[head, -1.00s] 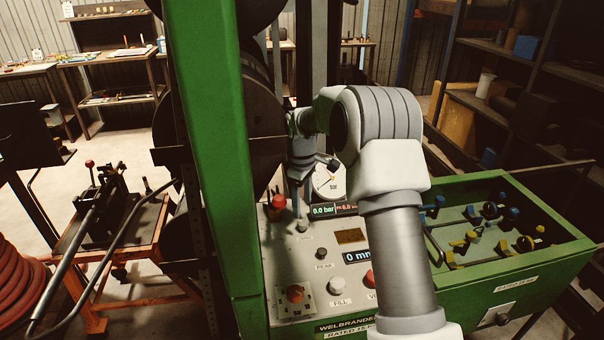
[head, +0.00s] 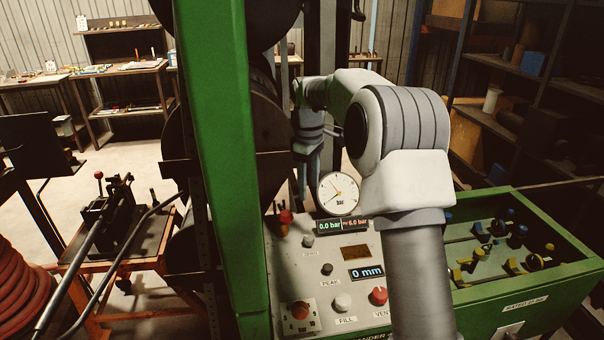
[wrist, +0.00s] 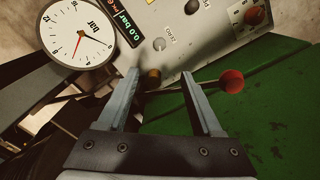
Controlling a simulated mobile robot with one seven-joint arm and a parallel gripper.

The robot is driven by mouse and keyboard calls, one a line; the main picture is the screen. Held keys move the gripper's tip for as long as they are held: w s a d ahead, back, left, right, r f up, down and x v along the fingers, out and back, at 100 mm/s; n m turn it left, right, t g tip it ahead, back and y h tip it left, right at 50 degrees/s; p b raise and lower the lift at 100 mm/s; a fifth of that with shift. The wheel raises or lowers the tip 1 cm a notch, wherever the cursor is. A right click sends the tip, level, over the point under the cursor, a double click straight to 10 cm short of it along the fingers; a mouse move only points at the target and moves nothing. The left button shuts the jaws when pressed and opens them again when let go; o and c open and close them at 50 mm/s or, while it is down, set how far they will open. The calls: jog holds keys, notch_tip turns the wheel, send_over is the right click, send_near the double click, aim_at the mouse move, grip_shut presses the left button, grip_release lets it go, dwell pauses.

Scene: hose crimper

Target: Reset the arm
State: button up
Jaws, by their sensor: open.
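My gripper (head: 308,186) points down above the back of the control panel (head: 322,264) in the head view. In the wrist view my gripper (wrist: 164,82) is open, its two fingers apart. A lever with a red knob (wrist: 231,81) shows beyond the right finger, its rod running behind that finger to a brass-coloured end between the fingers. I cannot tell from the views whether a finger touches the rod. The red knob also shows in the head view (head: 285,217), below my gripper. Nothing is seen held.
A pressure gauge (head: 338,193) stands close right of my gripper. The panel has a 0.0 bar display (head: 328,226), a 0 mm display (head: 366,272) and several knobs. A green post (head: 222,150) rises at left. A green tray (head: 550,283) of coloured fittings is at right.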

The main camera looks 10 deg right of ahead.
jog(key=s+r+m+t, duration=0.1)
jog(key=s+r+m, duration=0.1)
jog(key=s+r, duration=0.55)
jog(key=s+r+m+t, duration=0.2)
jog(key=s+r+m, duration=0.15)
jog(key=s, duration=0.65)
jog(key=s+f+m+t, duration=0.2)
jog(key=s+m, duration=0.3)
jog(key=s, duration=1.3)
jog(key=shift+s+d+f, duration=0.3)
jog(key=shift+d+f, duration=0.05)
jog(key=shift+f, duration=0.25)
jog(key=shift+d, duration=0.1)
